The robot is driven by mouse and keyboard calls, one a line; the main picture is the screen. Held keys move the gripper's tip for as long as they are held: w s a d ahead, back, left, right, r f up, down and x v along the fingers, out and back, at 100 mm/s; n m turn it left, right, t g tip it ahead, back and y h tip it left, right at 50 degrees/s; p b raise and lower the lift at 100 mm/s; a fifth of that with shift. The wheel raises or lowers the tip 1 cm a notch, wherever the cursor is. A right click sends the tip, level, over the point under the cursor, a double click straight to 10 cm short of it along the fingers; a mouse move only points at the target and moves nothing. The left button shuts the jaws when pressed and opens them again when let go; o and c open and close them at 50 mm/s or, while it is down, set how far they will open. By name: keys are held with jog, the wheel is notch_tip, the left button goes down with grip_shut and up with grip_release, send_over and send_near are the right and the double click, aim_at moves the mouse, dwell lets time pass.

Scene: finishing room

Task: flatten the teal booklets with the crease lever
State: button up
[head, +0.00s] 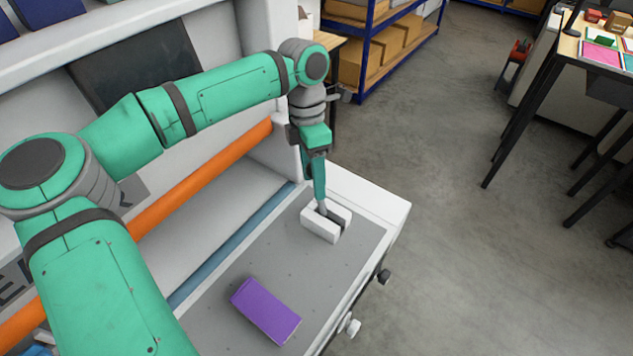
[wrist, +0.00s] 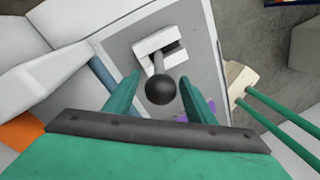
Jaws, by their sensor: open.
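The crease lever shows in the wrist view as a grey rod with a black ball knob (wrist: 160,89), rising from a slotted white block (wrist: 157,45). In the head view the white block (head: 318,233) sits at the far end of the grey press bed (head: 285,255). My gripper (wrist: 160,76) is open, one teal finger on each side of the knob, with no clear contact. In the head view my gripper (head: 319,193) points down over the block and hides the knob. A purple booklet (head: 265,310) lies flat on the bed. I see no teal booklet on the bed.
An orange bar (head: 195,180) runs along the machine behind the bed. Dark and white knobs (head: 384,276) stick out of its front edge. A table (head: 570,48) with coloured sheets stands at the right. Blue shelves (head: 385,45) hold boxes at the back. Open floor lies between.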

jog(key=shift+s+d+f, duration=0.15)
jog(key=shift+d+f, duration=0.05)
jog(key=shift+f, duration=0.5)
jog(key=shift+d+f, duration=0.1)
jog(key=shift+f, duration=0.1)
